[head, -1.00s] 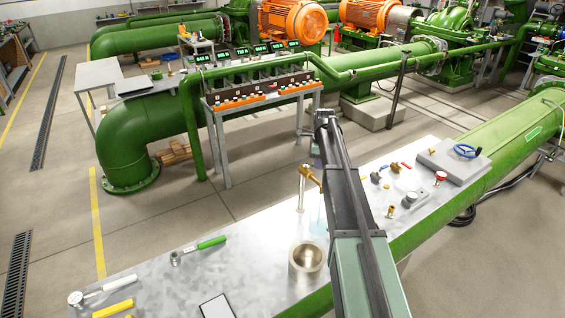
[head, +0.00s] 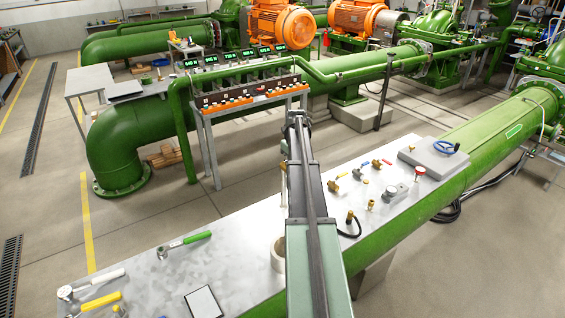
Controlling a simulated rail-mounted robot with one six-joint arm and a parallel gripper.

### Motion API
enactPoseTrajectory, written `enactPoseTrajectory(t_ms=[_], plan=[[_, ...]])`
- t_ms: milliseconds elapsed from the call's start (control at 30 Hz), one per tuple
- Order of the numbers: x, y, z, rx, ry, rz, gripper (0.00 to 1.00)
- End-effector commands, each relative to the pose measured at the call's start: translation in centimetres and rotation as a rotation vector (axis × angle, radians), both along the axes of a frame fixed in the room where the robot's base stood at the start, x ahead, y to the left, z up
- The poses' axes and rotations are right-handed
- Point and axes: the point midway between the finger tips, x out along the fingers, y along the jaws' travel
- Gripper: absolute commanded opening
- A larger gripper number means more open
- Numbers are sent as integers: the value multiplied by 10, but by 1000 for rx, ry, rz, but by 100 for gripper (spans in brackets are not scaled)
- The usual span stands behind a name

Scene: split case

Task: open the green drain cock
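A fitting with a grey metal body and a green lever (head: 197,238) lies on the left part of the metal bench top (head: 225,250); I take it for the green drain cock. Its lever points right and slightly away from me. Whether it is open or shut is too small to tell. My arm rises from the bottom centre over the bench, well to the right of the green lever and apart from it. My gripper is hidden behind my arm, so its fingers do not show.
A white-lever fitting (head: 98,279) and a yellow-lever one (head: 101,302) lie at the bench's near left end. A dark-framed tablet (head: 204,302) lies nearby. A pale cup (head: 277,255) is partly behind my arm. Several small valves and a grey block (head: 433,158) occupy the right part.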

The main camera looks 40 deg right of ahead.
Motion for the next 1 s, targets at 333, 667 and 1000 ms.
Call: enactPoseTrajectory(t_ms=[333, 667, 1000], plan=[[-2, -2, 0, 1, 0, -13, 0], [-2, -2, 0, 0, 0, -12, 47], [-2, -2, 18, 0, 0, -11, 47]])
